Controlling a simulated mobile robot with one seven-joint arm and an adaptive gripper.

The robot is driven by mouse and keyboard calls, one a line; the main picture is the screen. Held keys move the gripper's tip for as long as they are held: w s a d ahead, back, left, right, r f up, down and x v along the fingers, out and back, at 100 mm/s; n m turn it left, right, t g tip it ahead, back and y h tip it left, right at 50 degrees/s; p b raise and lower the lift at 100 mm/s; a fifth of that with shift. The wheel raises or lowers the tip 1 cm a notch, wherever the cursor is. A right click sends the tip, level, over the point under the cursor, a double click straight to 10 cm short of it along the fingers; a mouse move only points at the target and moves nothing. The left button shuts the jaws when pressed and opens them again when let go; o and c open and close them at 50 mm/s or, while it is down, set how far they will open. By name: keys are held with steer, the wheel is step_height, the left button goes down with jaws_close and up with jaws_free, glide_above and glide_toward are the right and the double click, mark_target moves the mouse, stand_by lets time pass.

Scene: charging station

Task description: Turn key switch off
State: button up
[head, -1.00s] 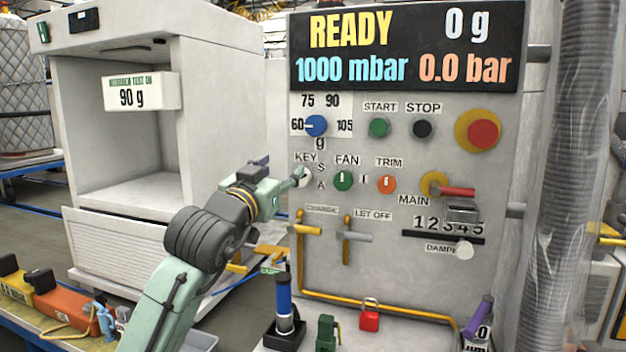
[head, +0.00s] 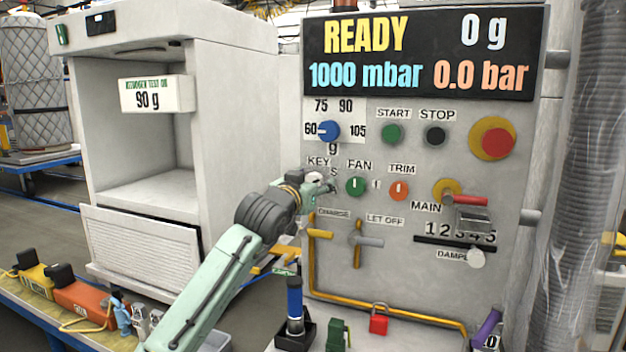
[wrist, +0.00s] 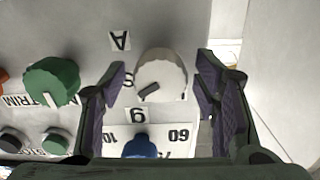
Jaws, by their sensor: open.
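The key switch is a pale round knob (wrist: 163,75) with a small dark piece on its face, tilted, in the wrist view. It sits between the two spread purple-padded fingers of my gripper (wrist: 158,72), with gaps at both sides. My gripper is open and I see no contact. In the head view my gripper (head: 324,185) is at the panel just below the KEY label (head: 318,162). There it covers much of the switch and the letter A. The letter A (wrist: 120,41) shows in the wrist view; the S is partly hidden behind the knob.
The blue dial (head: 329,131) is above the key switch. The green FAN knob (head: 355,187) and orange TRIM knob (head: 398,190) are to its right. An open white cabinet (head: 150,205) stands left.

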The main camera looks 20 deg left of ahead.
steer(key=shift+c, duration=0.3)
steer(key=c, duration=1.1)
steer(key=shift+n, duration=0.3)
steer(key=shift+w+n+p, duration=0.1)
steer(key=shift+n+p, duration=0.5)
steer(key=shift+n, duration=0.2)
steer(key=n+p, duration=0.3)
steer(key=n, duration=0.2)
steer(key=shift+a+r, duration=0.1)
steer(key=n+p, duration=0.3)
steer(key=n, duration=0.1)
steer(key=shift+a+n, duration=0.15)
steer(key=shift+n, duration=0.25)
steer(key=shift+p, duration=0.3)
